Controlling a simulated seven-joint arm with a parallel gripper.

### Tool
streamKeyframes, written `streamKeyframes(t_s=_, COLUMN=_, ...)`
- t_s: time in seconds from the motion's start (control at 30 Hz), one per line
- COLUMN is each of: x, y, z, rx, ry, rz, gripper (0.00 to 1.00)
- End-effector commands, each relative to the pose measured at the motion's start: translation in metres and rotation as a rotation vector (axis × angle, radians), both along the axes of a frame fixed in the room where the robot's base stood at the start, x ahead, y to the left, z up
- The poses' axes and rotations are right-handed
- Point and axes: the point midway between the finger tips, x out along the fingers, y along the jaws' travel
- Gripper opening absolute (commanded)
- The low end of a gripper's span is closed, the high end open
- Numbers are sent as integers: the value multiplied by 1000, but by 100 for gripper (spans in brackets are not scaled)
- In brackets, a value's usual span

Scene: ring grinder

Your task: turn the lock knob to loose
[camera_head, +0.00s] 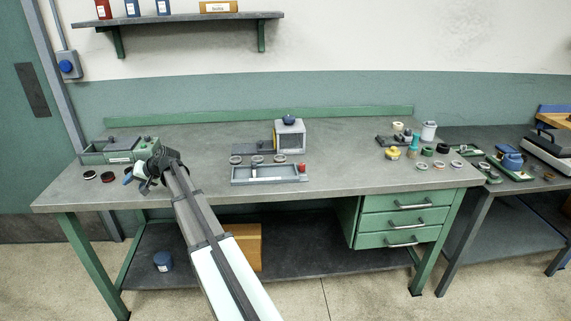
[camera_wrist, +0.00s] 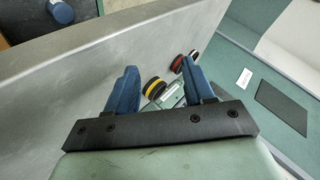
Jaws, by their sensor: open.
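My gripper (camera_head: 140,180) is over the left front of the workbench, beside a green machine (camera_head: 146,144). In the wrist view, the blue fingers of my gripper (camera_wrist: 158,68) are apart with nothing held between them. Beyond them show a yellow-and-black disc (camera_wrist: 153,88), a red-and-black disc (camera_wrist: 177,63) and a small part of green machinery (camera_wrist: 176,101). My gripper hides part of the machine's front in the head view. I cannot make out a lock knob or its setting for certain.
Two dark discs (camera_head: 98,176) lie left of my gripper. A grey tray (camera_head: 268,175) and a grey block with a blue knob (camera_head: 289,136) stand mid-bench. Small parts (camera_head: 412,150) crowd the right end. The bench front between tray and right end is clear.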

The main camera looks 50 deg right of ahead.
Motion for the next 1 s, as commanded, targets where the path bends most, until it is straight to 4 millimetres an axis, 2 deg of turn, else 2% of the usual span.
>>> streamKeyframes(t_s=0.03, x=-3, y=-27, z=4, rx=29, ry=34, rz=-44, gripper=53)
streamKeyframes(t_s=0.1, x=-12, y=-62, z=7, rx=78, ry=90, rz=-110, gripper=53)
streamKeyframes(t_s=0.27, x=-40, y=-142, z=16, rx=196, ry=221, rz=-274, gripper=53)
streamKeyframes(t_s=0.47, x=-88, y=-238, z=29, rx=345, ry=379, rz=-498, gripper=53)
streamKeyframes(t_s=0.6, x=-130, y=-302, z=39, rx=452, ry=485, rz=-668, gripper=53)
streamKeyframes(t_s=0.77, x=-185, y=-371, z=52, rx=577, ry=599, rz=-875, gripper=53)
streamKeyframes(t_s=1.0, x=-283, y=-462, z=76, rx=767, ry=755, rz=-1205, gripper=53)
